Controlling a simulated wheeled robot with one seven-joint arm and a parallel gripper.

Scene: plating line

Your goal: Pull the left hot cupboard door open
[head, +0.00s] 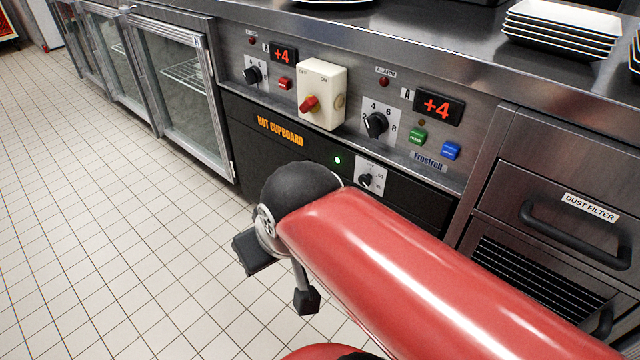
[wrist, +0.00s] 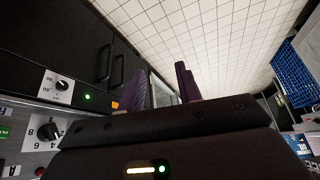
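The hot cupboard (head: 240,128) has a black front with an orange label, a green light and a small dial. In the head view my red arm and black wrist hide most of its lower front. In the wrist view, which is turned, two dark doors carry bar handles: one handle (wrist: 105,62) and a second handle (wrist: 137,60), which seems to be the left door's. Both doors look closed. My gripper (head: 280,277) is open and empty, in front of the cupboard. Its purple-dark fingers also show in the wrist view (wrist: 162,90), apart from each other, near the second handle; contact cannot be told.
Glass-door fridges (head: 180,85) stand left of the cupboard. A dust filter drawer (head: 560,205) with a handle is at the right. Stacked plates (head: 562,28) sit on the steel counter. A blue crate (wrist: 293,75) is on the floor side. The tiled floor at left is clear.

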